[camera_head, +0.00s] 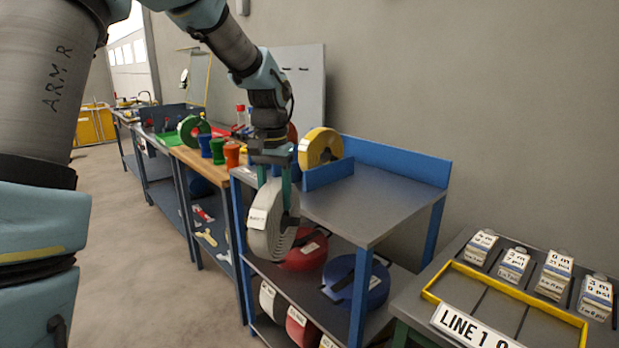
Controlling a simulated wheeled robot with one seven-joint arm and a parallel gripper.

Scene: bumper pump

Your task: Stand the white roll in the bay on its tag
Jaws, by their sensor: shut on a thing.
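The white roll (264,224), a flat coiled hose with a white label on its side, hangs upright from my gripper (274,183). My gripper points down and is shut on the roll's upper part. The roll is in front of the left edge of the blue-framed shelf unit (375,208), its top near the level of the unit's top surface. A yellow-framed area (431,296) on the bench at lower right has dark dividing lines and a "LINE 1" sign (470,328). I cannot tell which bay matches the roll's label.
A yellow roll (320,147) stands behind a low blue divider on the unit's top; the top's right part is bare. Red (305,252) and blue (358,282) rolls lie on the shelf below. Several labelled white blocks (514,262) line the right bench. A green roll (193,130) stands further left.

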